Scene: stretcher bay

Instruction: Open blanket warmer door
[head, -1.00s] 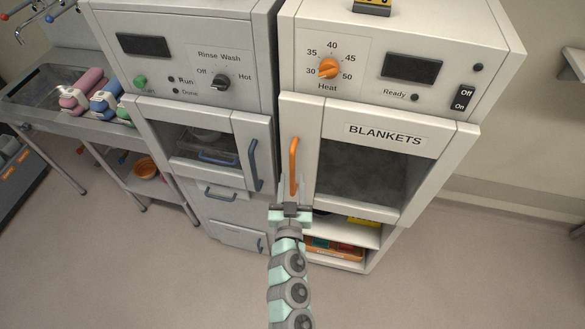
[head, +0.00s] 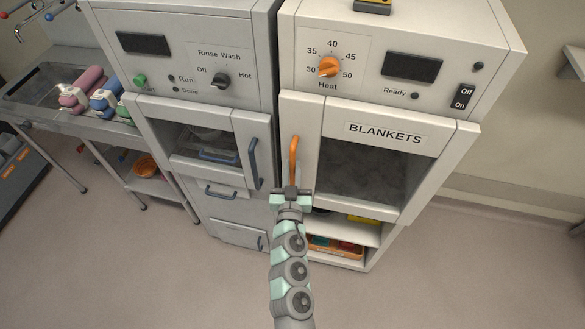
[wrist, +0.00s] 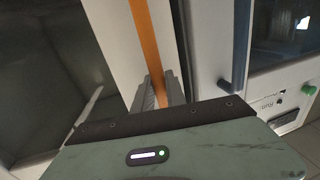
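The blanket warmer (head: 395,75) stands at the right in the head view. Its door (head: 378,170) is shut, with a dark window and a BLANKETS label. The upright orange handle (head: 293,155) is on the door's left side; it also shows as an orange bar in the wrist view (wrist: 144,35). My gripper (head: 291,190) is at the handle's lower end and hides it in the head view. In the wrist view my fingers (wrist: 160,88) are apart, with the orange bar in line with the gap between them. Whether they touch it is unclear.
A rinse-wash cabinet (head: 190,60) with a dark blue handle (head: 253,163) stands close at the left. An open shelf (head: 345,232) with an orange bin (head: 335,247) is below the warmer door. The floor in front is clear.

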